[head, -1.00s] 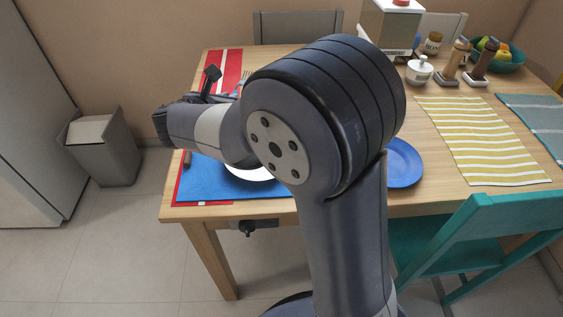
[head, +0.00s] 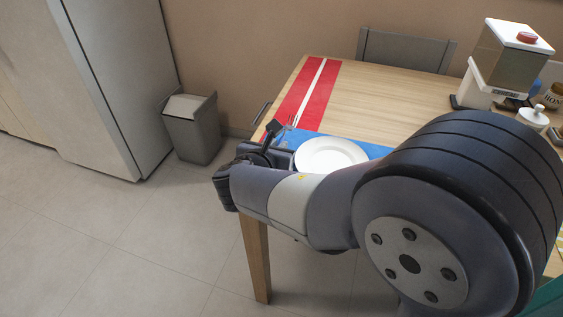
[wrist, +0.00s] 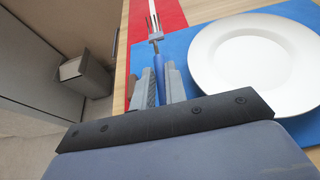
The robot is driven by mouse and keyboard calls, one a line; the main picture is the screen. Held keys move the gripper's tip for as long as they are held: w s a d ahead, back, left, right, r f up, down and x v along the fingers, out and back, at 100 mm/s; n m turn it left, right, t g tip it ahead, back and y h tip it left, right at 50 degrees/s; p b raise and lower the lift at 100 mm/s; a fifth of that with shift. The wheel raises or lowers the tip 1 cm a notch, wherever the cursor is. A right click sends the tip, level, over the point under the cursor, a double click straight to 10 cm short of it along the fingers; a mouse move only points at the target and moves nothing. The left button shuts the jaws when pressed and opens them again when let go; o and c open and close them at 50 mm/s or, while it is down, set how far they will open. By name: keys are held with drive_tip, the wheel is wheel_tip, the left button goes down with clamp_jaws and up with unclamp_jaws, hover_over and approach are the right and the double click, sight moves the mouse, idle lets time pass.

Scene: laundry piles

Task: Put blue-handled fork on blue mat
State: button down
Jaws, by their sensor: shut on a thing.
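The blue-handled fork (wrist: 162,68) is held between the fingers of my gripper (wrist: 161,86) in the wrist view, tines pointing away from me. My gripper is shut on its blue handle. The fork lies over the left part of the blue mat (wrist: 178,48); I cannot tell whether it touches the mat. In the head view the fork's tines (head: 292,121) show just beyond my gripper, and my arm hides the rest. The blue mat (head: 374,149) is partly hidden by my arm and the plate.
A white plate (wrist: 255,65) lies on the blue mat, right of the fork. A red mat with a white stripe (head: 298,102) lies behind on the wooden table (head: 385,95).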

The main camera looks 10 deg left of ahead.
drive_tip(key=shift+f+b, duration=0.5)
drive_tip(key=shift+f, duration=1.4)
drive_tip(key=shift+f, duration=0.1)
drive_tip(key=shift+f, duration=0.15)
drive_tip(key=c, duration=1.4)
unclamp_jaws()
drive_tip(key=shift+c, duration=0.2)
drive_tip(key=shift+r, duration=0.35)
drive_tip(key=p+v, duration=0.2)
drive_tip(key=v, duration=0.8)
drive_tip(key=shift+s+r+p, duration=0.15)
drive_tip(key=shift+p, duration=0.2)
drive_tip(key=shift+v, duration=0.8)
